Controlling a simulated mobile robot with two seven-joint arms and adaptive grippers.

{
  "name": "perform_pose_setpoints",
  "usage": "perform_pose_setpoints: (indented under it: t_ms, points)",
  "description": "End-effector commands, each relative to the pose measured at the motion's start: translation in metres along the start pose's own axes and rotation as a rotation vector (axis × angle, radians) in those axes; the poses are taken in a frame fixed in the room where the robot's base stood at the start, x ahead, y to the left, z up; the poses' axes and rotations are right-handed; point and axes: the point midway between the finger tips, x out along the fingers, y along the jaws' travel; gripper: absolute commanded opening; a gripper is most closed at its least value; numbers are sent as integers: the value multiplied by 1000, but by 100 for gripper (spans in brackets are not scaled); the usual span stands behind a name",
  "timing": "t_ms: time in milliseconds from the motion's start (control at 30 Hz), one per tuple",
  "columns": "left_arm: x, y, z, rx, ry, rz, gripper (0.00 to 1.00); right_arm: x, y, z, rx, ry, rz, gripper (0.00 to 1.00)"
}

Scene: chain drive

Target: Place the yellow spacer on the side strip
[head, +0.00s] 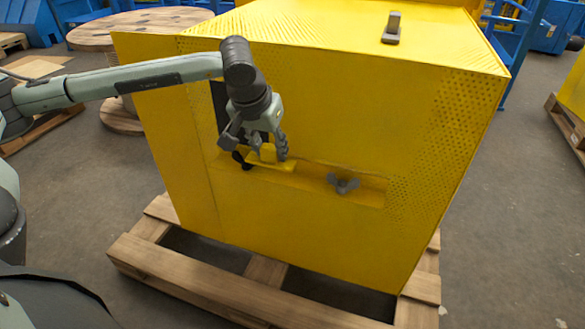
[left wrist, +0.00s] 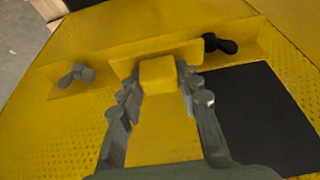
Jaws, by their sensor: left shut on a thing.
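The yellow spacer (head: 268,153), a flat plate with a raised block, is between the fingers of my left gripper (head: 270,147). The gripper is shut on the block, which shows in the left wrist view (left wrist: 157,72). The spacer is at the side strip (head: 372,191) on the front of the yellow housing, over its left half in the head view. I cannot tell whether the plate touches the strip. A grey wing nut (head: 343,184) is on the strip right of the spacer. A dark wing nut (left wrist: 220,44) is on its other side, partly hidden in the head view.
The yellow housing (head: 330,110) stands on a wooden pallet (head: 190,285). A dark panel (left wrist: 255,112) is beside my left gripper. A grey handle (head: 392,28) is on the housing top. A wooden cable reel (head: 135,25) stands behind left.

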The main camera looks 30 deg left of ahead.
Motion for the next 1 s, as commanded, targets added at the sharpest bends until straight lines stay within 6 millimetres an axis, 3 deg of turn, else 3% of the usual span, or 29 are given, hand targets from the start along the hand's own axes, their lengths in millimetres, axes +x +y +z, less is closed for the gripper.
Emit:
perform_pose_setpoints:
  t_ms: [100,300,467,700,1000]
  points:
    - [22,20,-13,1,1,3,1,-1,2,4,1,-18,4,40]
    - [42,35,-23,1,1,0,1,-1,3,6,1,-28,6,40]
    - [52,36,-22,0,1,-2,1,0,3,7,1,-28,6,40]
    - [80,36,-9,0,1,-1,1,1,1,3,0,-12,3,40]
    - [82,36,-9,0,2,-1,1,1,0,1,-1,-2,1,40]
